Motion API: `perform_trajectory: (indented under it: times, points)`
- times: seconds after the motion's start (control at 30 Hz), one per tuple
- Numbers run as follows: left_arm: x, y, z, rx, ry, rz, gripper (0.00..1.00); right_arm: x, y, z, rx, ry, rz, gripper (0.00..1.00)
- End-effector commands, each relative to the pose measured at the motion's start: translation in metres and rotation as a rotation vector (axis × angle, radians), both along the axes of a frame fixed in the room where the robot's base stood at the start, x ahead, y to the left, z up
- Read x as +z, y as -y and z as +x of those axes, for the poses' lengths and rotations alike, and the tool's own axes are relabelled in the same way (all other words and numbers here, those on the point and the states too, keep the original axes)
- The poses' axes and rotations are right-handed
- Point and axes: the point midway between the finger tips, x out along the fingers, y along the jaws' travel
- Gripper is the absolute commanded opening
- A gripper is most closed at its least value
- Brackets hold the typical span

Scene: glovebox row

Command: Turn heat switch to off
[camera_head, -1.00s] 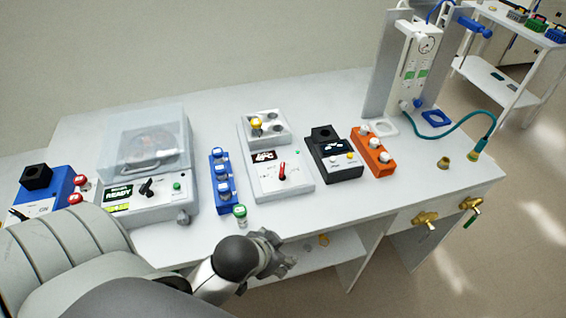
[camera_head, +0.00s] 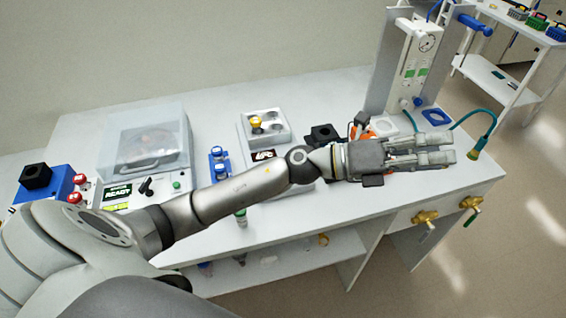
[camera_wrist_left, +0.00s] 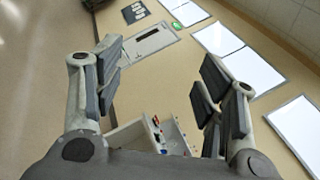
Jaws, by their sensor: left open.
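In the left wrist view the open gripper (camera_wrist_left: 163,62) faces the far room, away from the unit. My right gripper is not in view.
A centrifuge with a clear lid (camera_head: 150,140) stands left, beside a blue box (camera_head: 50,186). A black device (camera_head: 323,133) and an orange rack stand under the arm. A tall panel (camera_head: 412,60) rises behind the gripper.

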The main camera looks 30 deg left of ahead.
Motion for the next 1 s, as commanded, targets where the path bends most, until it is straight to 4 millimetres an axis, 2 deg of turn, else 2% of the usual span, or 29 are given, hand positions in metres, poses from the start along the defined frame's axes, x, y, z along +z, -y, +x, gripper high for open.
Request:
perform_trajectory:
  times: [0.13, 0.27, 0.37, 0.47, 0.5, 0.6, 0.7, 0.73, 0.83, 0.9, 1.0]
  points:
    - [-0.039, 0.008, -0.008, -0.172, 0.189, 0.372, 0.64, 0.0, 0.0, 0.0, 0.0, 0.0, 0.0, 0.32]
    - [-0.087, -0.016, -0.006, -0.311, 0.293, 0.714, 0.64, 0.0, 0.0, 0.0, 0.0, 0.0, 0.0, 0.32]
    - [-0.12, -0.056, 0.002, -0.408, 0.326, 0.983, 0.64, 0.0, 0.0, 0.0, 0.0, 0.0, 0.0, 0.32]
    - [-0.143, -0.114, 0.013, -0.493, 0.314, 1.251, 0.64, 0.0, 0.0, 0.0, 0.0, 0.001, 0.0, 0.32]
    - [-0.148, -0.14, 0.017, -0.523, 0.294, 1.352, 0.64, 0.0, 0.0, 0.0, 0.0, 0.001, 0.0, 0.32]
    - [-0.152, -0.205, 0.024, -0.586, 0.221, 1.575, 0.64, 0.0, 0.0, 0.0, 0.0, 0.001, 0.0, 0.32]
    - [-0.146, -0.259, 0.025, -0.632, 0.132, 1.737, 0.64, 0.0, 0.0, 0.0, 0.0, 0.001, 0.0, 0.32]
    - [-0.144, -0.271, 0.025, -0.642, 0.108, 1.772, 0.64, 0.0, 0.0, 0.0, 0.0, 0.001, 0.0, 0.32]
    - [-0.137, -0.3, 0.022, -0.667, 0.042, 1.853, 0.64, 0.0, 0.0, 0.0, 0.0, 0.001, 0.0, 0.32]
    - [-0.134, -0.311, 0.021, -0.676, 0.017, 1.88, 0.64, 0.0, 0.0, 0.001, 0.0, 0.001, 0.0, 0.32]
    - [-0.138, -0.315, 0.02, -0.683, 0.006, 1.89, 0.64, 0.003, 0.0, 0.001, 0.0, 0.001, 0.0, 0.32]
